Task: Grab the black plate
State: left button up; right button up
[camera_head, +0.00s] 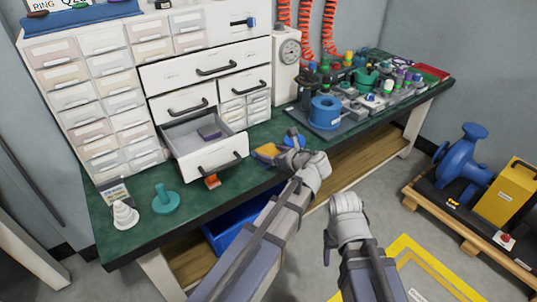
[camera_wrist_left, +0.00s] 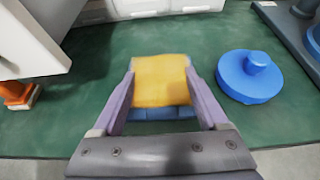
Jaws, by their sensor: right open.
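A flat black plate (camera_head: 337,131) lies on the green bench under a blue ring-shaped part, at the back right of my left gripper. My left gripper (camera_head: 271,147) is low over the bench front. In the left wrist view its fingers (camera_wrist_left: 160,85) lie against both sides of a yellow-and-blue block (camera_wrist_left: 160,78), which fills the gap. The same block (camera_head: 264,151) shows in the head view. My right gripper (camera_head: 328,247) is open and empty, in front of the bench and away from the plate.
A blue knobbed disc (camera_wrist_left: 250,77) lies right of the left gripper. An open drawer (camera_head: 205,140) juts over the bench at left. A teal knobbed part (camera_head: 166,198) and a white stepped cone (camera_head: 124,214) stand front left. Several fittings crowd the right end.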

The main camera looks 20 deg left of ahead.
pick_arm(q)
grip_shut()
dwell(0.4)
jog(key=shift+r, duration=0.1)
